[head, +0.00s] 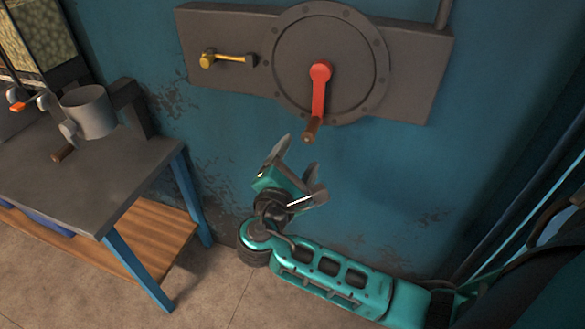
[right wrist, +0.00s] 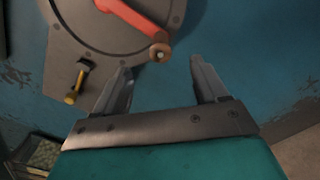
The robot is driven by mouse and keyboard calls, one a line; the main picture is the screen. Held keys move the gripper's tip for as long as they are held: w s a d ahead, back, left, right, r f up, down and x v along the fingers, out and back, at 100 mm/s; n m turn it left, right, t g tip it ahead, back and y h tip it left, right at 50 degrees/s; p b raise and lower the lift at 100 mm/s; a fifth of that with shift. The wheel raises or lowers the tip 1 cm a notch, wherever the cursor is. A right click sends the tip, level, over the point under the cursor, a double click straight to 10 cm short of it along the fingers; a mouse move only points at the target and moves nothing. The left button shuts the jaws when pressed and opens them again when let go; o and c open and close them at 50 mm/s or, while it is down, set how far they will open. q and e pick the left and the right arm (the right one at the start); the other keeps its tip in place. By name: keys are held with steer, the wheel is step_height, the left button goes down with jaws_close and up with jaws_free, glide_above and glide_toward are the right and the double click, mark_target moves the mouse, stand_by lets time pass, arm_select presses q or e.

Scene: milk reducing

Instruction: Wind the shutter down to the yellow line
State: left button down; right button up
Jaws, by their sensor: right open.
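A red crank (head: 319,92) with a brown wooden handle (head: 312,129) is mounted on a round grey plate (head: 352,45) on the blue wall. The crank arm hangs nearly straight down. My right gripper (head: 298,155) is open and empty, just below the handle and apart from it. In the right wrist view the handle (right wrist: 160,52) shows end-on beyond and between the two fingertips (right wrist: 162,72), with the red crank arm (right wrist: 134,18) leading up from it. The shutter and the yellow line are not in view. My left gripper is not in view.
A yellow-handled lever (head: 228,58) sits left of the round plate. A grey table (head: 75,180) with blue legs stands at the left, bearing a metal pot-like device (head: 88,112) with a small crank. The wall below the crank is clear.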

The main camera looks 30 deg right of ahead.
mark_target(307, 139)
steer(key=b+x, duration=0.1)
steer(key=x, duration=0.6)
steer(key=shift+d, duration=0.1)
steer(key=shift+x, duration=1.25)
jaws_close()
